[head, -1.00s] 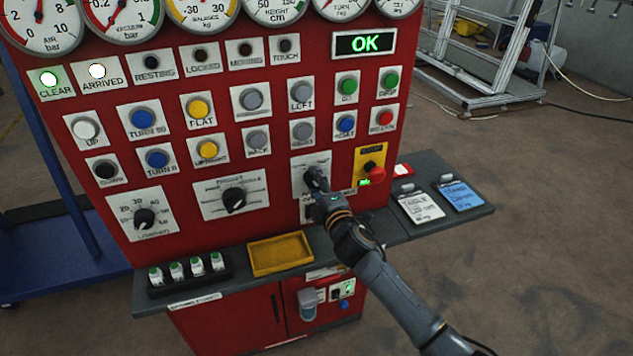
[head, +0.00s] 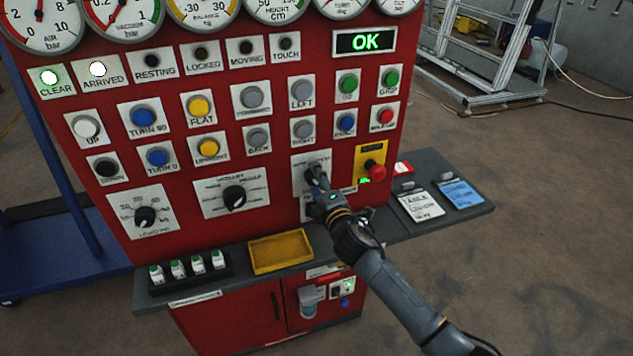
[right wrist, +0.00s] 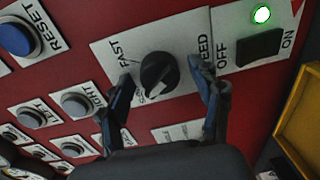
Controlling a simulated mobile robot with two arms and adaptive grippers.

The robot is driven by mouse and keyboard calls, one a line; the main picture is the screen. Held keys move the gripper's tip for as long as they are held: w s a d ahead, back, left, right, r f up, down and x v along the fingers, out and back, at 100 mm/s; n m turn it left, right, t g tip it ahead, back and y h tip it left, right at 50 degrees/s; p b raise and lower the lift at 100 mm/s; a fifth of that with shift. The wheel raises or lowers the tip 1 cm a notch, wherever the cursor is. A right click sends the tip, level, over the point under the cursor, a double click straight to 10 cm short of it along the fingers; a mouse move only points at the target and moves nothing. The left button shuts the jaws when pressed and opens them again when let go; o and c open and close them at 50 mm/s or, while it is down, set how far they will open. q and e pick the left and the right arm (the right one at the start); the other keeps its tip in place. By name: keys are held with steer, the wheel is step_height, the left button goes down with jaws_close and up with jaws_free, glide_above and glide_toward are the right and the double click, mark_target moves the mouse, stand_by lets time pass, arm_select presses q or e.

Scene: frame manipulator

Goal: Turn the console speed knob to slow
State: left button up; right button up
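The speed knob (right wrist: 158,73) is a round black knob on a white plate (right wrist: 110,50) marked FAST and SPEED, with a third label partly hidden beside the knob. In the right wrist view my right gripper (right wrist: 163,80) is open, with one finger on each side of the knob and gaps visible between. A pale mark shows on the knob's lower side; its exact setting is hard to tell. In the head view my right gripper (head: 317,181) is at the knob's plate (head: 312,160) and covers much of the knob. My left gripper is not in view.
A red stop button (head: 374,171) on a yellow plate sits just right of the gripper. A black on/off switch (right wrist: 260,47) with a lit green lamp (right wrist: 262,15) is close by. Other knobs and buttons fill the red console (head: 270,222). A yellow tray (head: 281,252) lies on the ledge below.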

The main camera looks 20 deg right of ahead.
steer(key=s, duration=1.2)
steer(key=shift+d+r, duration=0.25)
steer(key=shift+d, duration=0.05)
steer(key=s+d+f+m+g, duration=0.1)
steer(key=s+f+m+g, duration=0.2)
steer(key=f, duration=0.9)
steer(key=s+d+f+m+g+h, duration=0.15)
steer(key=s+f, duration=0.25)
steer(key=f, duration=0.7)
steer(key=s+d+f+m+g, duration=0.2)
steer(key=s+f+m+g, duration=0.15)
steer(key=f, duration=0.85)
steer(key=s+f+m+g, duration=0.3)
steer(key=s+f+g, duration=0.1)
steer(key=s+f, duration=1)
steer(key=s+f+m+g, duration=0.2)
steer(key=s+f, duration=0.1)
steer(key=s, duration=0.9)
steer(key=s+a+f+m+g, duration=0.1)
steer(key=s+f+m+g, duration=0.1)
steer(key=s, duration=1)
step_height(320, 180, down, 3)
steer(key=shift+s+a+r+m, duration=0.2)
steer(key=shift+a+m, duration=0.1)
steer(key=shift+m, duration=0.4)
